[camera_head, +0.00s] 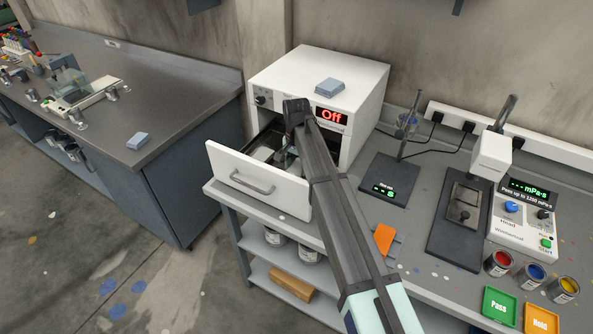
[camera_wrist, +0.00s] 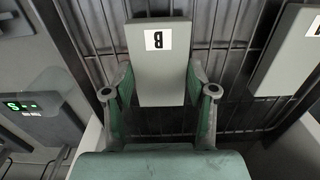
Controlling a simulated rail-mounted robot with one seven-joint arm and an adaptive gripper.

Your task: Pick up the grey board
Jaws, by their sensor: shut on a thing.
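A grey board (camera_wrist: 161,83) with a white label bearing an upside-down "B" lies between my gripper's fingers in the wrist view. My gripper (camera_wrist: 160,88) is shut on it, one green-padded finger at each side edge. In the head view my gripper (camera_head: 284,158) reaches down into the open drawer (camera_head: 257,186) of the white oven, and my arm hides most of the board there. A second grey board (camera_wrist: 290,50) with a partly cut-off label lies to the right on the wire rack (camera_wrist: 222,50); it is apart from my gripper.
The white oven (camera_head: 290,75) has a red "Off" display and a grey-blue block (camera_head: 329,87) on top. Right of my arm stand a black scale (camera_head: 388,180), an orange piece (camera_head: 384,239) and paint cans (camera_head: 530,275). Another bench (camera_head: 165,105) is at left, across a floor gap.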

